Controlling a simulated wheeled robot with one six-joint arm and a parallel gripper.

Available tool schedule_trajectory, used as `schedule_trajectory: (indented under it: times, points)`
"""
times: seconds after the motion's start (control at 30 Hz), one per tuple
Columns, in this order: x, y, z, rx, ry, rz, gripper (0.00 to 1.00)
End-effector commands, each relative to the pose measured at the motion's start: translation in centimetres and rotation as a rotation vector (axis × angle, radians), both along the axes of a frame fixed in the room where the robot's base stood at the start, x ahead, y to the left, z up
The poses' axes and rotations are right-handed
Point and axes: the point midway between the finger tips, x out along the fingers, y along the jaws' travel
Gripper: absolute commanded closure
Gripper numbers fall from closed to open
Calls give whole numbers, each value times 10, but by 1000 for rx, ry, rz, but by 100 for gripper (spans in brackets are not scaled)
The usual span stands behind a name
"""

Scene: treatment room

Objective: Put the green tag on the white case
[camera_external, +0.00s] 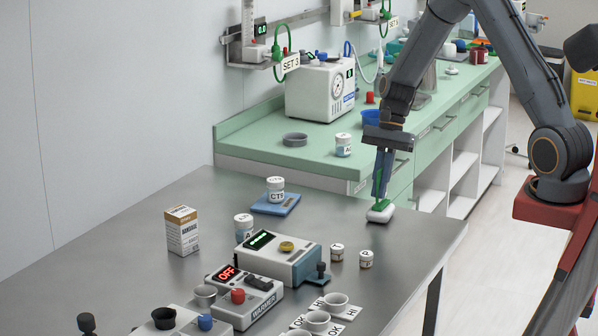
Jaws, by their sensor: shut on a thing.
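My gripper (380,194) points straight down near the right edge of the steel table and is shut on the green tag (377,205). Green shows between and just below the fingers; the fingers hide part of the tag. Directly beneath is a small white rounded thing (380,215), which looks like the white case, on the table. The tag's lower end appears to meet the top of the case, but I cannot tell whether it rests there or is just above it.
The steel table (330,205) is clear around the case. To its left are small white jars (366,259), a grey device with a green display (279,257), a blue pad (276,204) bearing a jar, and a carton (182,231). A green counter (260,150) stands behind.

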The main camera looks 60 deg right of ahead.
Motion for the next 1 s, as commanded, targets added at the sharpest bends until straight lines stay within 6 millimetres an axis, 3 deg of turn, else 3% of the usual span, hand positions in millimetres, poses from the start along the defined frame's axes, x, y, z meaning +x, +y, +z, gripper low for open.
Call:
schedule_trajectory:
  times: [0.03,0.13,0.57,1.0]
  points:
    - [0,0,-1,0,1,0,92]
    - [0,0,-1,0,0,0,75]
    - [1,-3,7,-1,-2,-1,75]
    - [1,-35,84,-1,-3,-2,75]
